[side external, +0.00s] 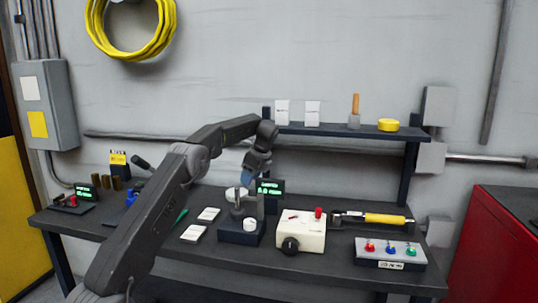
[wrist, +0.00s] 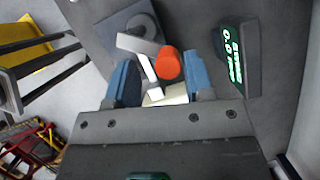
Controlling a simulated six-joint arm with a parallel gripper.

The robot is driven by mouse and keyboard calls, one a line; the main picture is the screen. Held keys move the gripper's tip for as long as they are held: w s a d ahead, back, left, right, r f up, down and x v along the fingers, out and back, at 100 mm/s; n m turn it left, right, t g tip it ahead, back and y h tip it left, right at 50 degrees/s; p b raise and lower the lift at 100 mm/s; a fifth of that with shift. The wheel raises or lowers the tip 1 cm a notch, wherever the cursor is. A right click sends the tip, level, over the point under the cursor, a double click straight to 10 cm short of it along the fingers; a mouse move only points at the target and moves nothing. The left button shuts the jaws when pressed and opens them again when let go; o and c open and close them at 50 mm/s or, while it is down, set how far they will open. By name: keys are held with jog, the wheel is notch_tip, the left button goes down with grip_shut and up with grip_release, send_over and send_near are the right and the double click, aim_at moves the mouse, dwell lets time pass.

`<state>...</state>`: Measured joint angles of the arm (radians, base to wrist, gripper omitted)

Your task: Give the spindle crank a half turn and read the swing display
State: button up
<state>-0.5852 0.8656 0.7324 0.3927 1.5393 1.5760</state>
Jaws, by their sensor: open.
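The spindle unit (side external: 240,232) is a dark block with pale round parts on the middle of the bench. In the wrist view its dark base (wrist: 143,25) carries a pale crank arm (wrist: 138,44) and an orange-red knob (wrist: 168,64). My gripper (wrist: 161,62) is open, its blue fingers on either side of the knob, with gaps visible. I cannot tell its height over the knob. In the side view my gripper (side external: 246,178) points down above the unit. The swing display (side external: 270,188) stands just behind, with green text. The wrist view also shows it (wrist: 232,55); its digits seem to read 0.0.
A cream box (side external: 301,231) with a black knob and red button stands right of the unit. A yellow-handled tool (side external: 385,218) and a button panel (side external: 390,251) lie farther right. White cards (side external: 208,214) lie left. A shelf (side external: 340,131) overhangs the back.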

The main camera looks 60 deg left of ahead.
jog(key=d+r+m+t+y, duration=0.15)
jog(key=d+r+m, duration=0.4)
jog(key=r, duration=0.75)
jog(key=s+d+r+n+t+h, duration=0.1)
jog(key=s+d+n, duration=0.3)
jog(key=d, duration=0.6)
jog(key=s+d+r+n+t+h, duration=0.1)
jog(key=s+d+n, duration=0.3)
jog(key=d, duration=0.6)
jog(key=shift+s+r+t, duration=0.3)
jog(key=shift+r+t, duration=0.25)
jog(key=shift+t, duration=0.3)
jog(key=w+a+f+m+g, duration=0.1)
jog(key=w+a+m, duration=0.2)
jog(key=a, duration=0.4)
jog(key=w+a+f+m+g+y, duration=0.1)
jog(key=w+a+m, duration=0.15)
jog(key=a, duration=0.45)
jog(key=w+a+f+m+g, duration=0.1)
jog(key=w+a+m, duration=0.1)
jog(key=w+a, duration=0.3)
jog(key=s+a+x, duration=0.1)
jog(key=x, duration=1.3)
jog(key=shift+s+a, duration=0.35)
jog(key=shift+a, duration=0.05)
jog(key=shift+y, duration=0.25)
jog(key=shift+c, duration=0.4)
